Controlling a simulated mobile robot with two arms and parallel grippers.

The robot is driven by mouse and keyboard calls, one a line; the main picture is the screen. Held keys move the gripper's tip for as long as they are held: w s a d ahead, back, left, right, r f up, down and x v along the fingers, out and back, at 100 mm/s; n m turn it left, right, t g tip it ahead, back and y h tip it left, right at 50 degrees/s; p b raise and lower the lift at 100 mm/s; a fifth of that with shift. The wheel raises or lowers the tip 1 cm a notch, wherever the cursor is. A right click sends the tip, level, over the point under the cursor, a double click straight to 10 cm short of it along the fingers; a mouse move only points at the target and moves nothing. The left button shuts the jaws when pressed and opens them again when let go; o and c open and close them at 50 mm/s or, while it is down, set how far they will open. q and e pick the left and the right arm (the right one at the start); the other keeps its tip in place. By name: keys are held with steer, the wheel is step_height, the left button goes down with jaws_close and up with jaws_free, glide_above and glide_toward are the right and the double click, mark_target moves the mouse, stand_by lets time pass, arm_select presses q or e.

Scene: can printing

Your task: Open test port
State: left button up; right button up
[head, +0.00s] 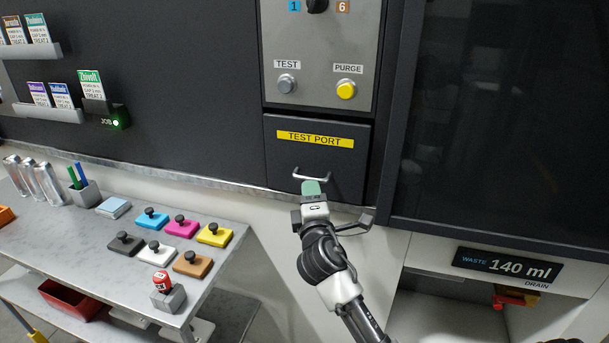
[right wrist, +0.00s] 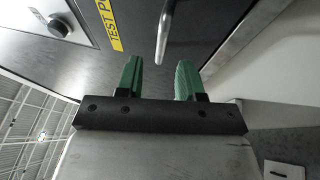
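The test port (head: 318,155) is a dark panel with a yellow "TEST PORT" label (head: 314,139) and a light metal bar handle (head: 312,177) at its lower edge. It looks closed, flush with the machine front. My right gripper (head: 312,186) is at the handle, with its green fingertips just below it. In the right wrist view the two green fingers (right wrist: 159,68) are apart with nothing between them. My left gripper is out of view.
A grey side table (head: 90,240) at left holds several coloured stamps, a pen cup (head: 84,193) and cans (head: 42,182). The TEST button (head: 287,84) and yellow PURGE button (head: 346,89) are above the port. A waste display (head: 506,266) is at lower right.

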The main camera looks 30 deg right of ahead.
mark_target(308, 178)
steer(key=p+x, duration=0.1)
steer(key=x, duration=0.5)
steer(key=shift+f, duration=0.1)
jaws_close()
